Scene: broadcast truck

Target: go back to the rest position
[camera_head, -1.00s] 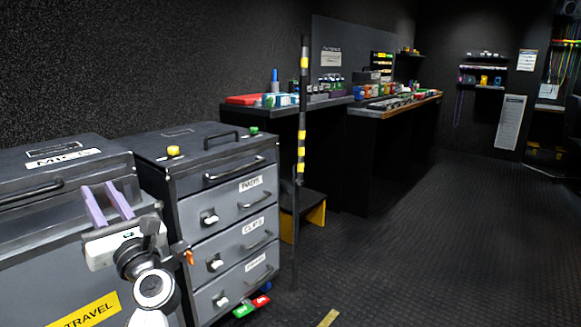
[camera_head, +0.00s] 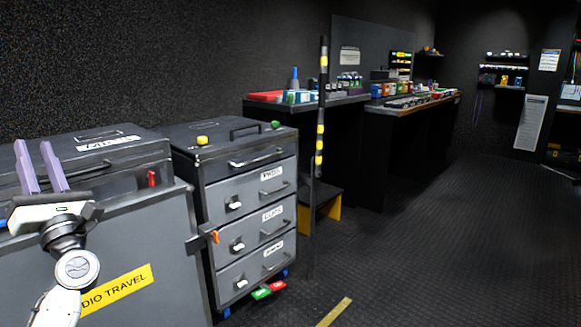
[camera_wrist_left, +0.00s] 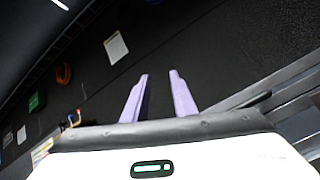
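My left gripper (camera_head: 40,168) is at the left edge of the head view, in front of a grey case. Its two lilac fingers point up and stand apart with nothing between them. The left wrist view also shows the two fingers (camera_wrist_left: 160,95) apart and empty, with a dark wall beyond. My right gripper is in neither view.
A grey case (camera_head: 150,235) with a yellow travel label stands close by my left arm. A grey drawer cabinet (camera_head: 232,172) stands beside it. A striped pole (camera_head: 319,160) rises past the cabinet. Benches with gear line the wall. The floor (camera_head: 440,240) at right is clear.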

